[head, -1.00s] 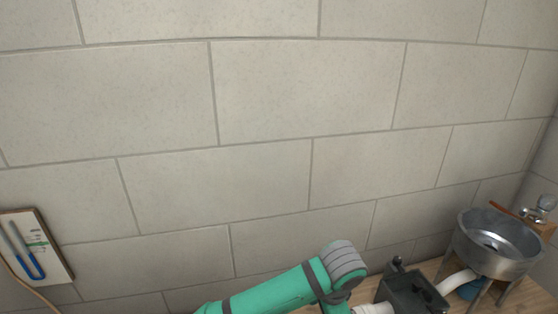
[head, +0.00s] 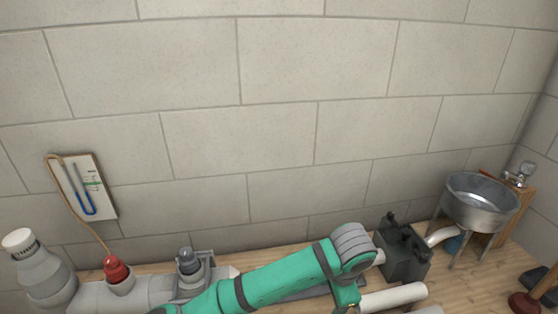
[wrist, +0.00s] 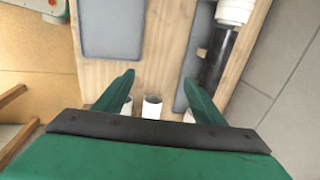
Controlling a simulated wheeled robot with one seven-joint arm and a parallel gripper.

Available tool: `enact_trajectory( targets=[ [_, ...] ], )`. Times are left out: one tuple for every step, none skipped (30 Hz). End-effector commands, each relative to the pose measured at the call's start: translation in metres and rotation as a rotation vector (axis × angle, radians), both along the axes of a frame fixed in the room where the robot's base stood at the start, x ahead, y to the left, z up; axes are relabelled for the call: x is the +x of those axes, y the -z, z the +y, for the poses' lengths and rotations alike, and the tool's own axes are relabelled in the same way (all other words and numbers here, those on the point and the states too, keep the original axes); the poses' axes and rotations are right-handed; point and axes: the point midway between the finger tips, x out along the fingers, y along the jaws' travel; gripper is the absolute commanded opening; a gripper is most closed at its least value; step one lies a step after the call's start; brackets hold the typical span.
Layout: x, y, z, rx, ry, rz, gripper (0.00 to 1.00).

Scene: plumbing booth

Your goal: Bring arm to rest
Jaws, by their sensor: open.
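My green arm (head: 285,274) reaches across the lower middle of the head view, over the wooden bench. Its hand end lies below the bottom edge there. In the wrist view my gripper (wrist: 163,85) shows two green fingers spread wide apart, with nothing held between them. Beyond the fingers is the wooden bench top, and a short white pipe piece (wrist: 152,107) shows between them, apart from both. Whether the fingers touch anything at their outer sides cannot be told.
A metal sink bowl (head: 480,207) on legs stands at the right of the bench (head: 465,268). A dark vise-like block (head: 403,254) and a white pipe (head: 393,298) lie beside my arm. Grey pipework with a red cap (head: 117,270) is at left. A gauge board (head: 88,190) hangs on the wall.

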Motion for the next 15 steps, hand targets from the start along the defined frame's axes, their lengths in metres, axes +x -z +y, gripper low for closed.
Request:
enact_trajectory(
  targets=[
    [-0.002,0.002,-0.009,-0.028,0.004,0.0,0.64],
    [-0.002,0.002,-0.013,-0.043,0.005,-0.001,0.64],
    [-0.003,0.003,-0.019,-0.063,0.006,-0.002,0.64],
    [-0.003,0.004,-0.023,-0.077,0.007,-0.004,0.64],
    [-0.004,0.004,-0.027,-0.093,0.008,-0.007,0.64],
    [-0.004,0.004,-0.034,-0.117,0.01,-0.009,0.64],
    [-0.005,0.004,-0.039,-0.133,0.01,-0.011,0.64],
    [-0.005,0.004,-0.044,-0.151,0.011,-0.012,0.64],
    [-0.006,0.005,-0.051,-0.177,0.012,-0.013,0.64],
    [-0.007,0.005,-0.056,-0.196,0.013,-0.016,0.64],
    [-0.007,0.005,-0.062,-0.217,0.012,-0.018,0.64],
    [-0.008,0.004,-0.07,-0.247,0.012,-0.021,0.64],
    [-0.009,0.004,-0.075,-0.27,0.011,-0.022,0.64],
    [-0.01,0.004,-0.082,-0.295,0.011,-0.023,0.64],
    [-0.011,0.003,-0.091,-0.33,0.009,-0.027,0.64]
  ],
)
